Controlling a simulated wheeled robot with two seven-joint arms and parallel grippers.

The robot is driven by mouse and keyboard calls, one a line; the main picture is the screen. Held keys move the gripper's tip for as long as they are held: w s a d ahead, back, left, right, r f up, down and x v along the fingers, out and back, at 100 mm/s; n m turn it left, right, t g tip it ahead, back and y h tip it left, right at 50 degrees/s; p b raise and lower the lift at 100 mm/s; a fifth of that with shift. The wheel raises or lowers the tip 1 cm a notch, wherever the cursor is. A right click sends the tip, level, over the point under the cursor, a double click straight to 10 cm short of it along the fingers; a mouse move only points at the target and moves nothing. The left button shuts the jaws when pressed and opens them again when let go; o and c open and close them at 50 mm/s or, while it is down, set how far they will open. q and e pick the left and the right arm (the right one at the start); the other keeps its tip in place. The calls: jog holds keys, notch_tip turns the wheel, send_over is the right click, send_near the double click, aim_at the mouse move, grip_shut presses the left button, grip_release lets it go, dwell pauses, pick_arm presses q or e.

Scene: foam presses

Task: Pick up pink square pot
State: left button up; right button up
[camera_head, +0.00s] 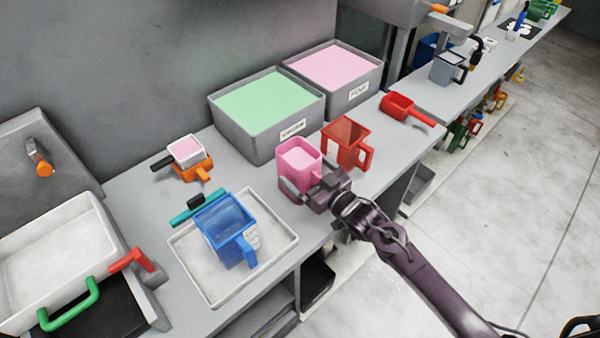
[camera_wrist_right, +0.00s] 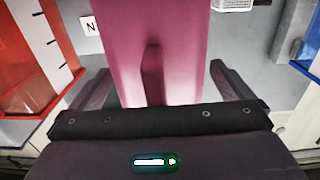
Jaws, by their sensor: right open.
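The pink square pot (camera_head: 297,157) stands upright on the bench in front of the bins, with pale pink contents inside. My right gripper (camera_head: 307,190) is at its near side, low down, with its jaws open. In the right wrist view, the pink pot (camera_wrist_right: 165,50) and its handle (camera_wrist_right: 152,75) are between the two spread fingers (camera_wrist_right: 160,88). A gap shows between the pot and each finger. The gripper hides the pot's lower near side in the head view. My left gripper is not in view.
A red pot (camera_head: 345,144) stands close to the right of the pink pot. A blue pot (camera_head: 226,230) sits on a white tray (camera_head: 198,286) to the left. Grey bins of green foam (camera_head: 267,102) and pink foam (camera_head: 335,68) stand behind. The bench's front edge is close.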

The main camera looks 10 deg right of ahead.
jog(key=shift+c, duration=0.4)
jog(key=c, duration=1)
notch_tip(320, 180, up, 20)
jog(key=b, duration=0.2)
jog(key=shift+b, duration=0.4)
